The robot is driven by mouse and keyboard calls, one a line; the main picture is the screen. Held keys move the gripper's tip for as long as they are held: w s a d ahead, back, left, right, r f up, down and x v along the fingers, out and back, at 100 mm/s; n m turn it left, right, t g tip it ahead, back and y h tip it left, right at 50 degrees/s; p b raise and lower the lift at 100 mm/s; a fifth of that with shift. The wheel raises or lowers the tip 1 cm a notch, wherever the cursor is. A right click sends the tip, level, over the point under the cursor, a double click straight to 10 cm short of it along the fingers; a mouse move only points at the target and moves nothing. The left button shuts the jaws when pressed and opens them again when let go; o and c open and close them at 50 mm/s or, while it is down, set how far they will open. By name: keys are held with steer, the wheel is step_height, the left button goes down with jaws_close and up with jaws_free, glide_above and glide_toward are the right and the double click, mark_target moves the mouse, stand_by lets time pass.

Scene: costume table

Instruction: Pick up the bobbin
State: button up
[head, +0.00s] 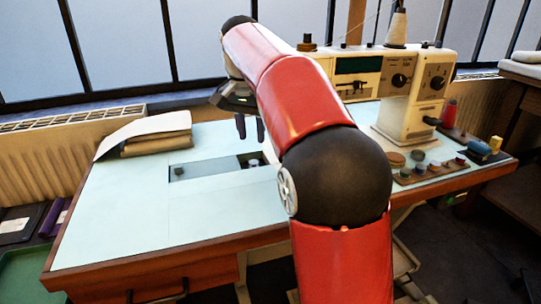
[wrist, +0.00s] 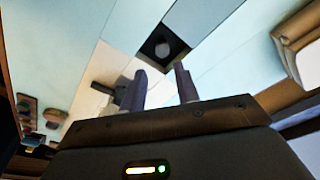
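A small round greyish piece that looks like the bobbin (head: 254,162) sits in a dark square recess at the right end of a grey inset plate in the tabletop. It also shows in the wrist view (wrist: 163,49), beyond my fingertips. My gripper (head: 250,129) is above the table, just above and behind this recess in the head view. In the wrist view its two dark fingers (wrist: 161,78) stand apart with nothing between them, so it is open and empty. My red arm hides part of the table and machine in the head view.
A cream sewing machine (head: 410,115) with a thread cone (head: 397,27) stands at the right. A wooden tray (head: 432,174) holds several small spools. Folded cloth (head: 150,132) lies at the back left. The pale tabletop (head: 130,215) is clear at the front left.

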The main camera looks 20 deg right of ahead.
mark_target(254, 165)
steer(key=shift+w+d+f, duration=0.15)
steer(key=shift+w+d, duration=0.05)
steer(key=shift+w, duration=0.3)
steer(key=shift+w+f, duration=0.1)
steer(key=shift+f, duration=0.2)
step_height(254, 165, down, 7)
steer(key=shift+w+b, duration=0.1)
steer(key=shift+b, duration=0.75)
steer(key=shift+c, duration=0.2)
jaws_close()
steer(key=shift+r, duration=0.1)
step_height(254, 165, up, 18)
steer(key=p, duration=0.3)
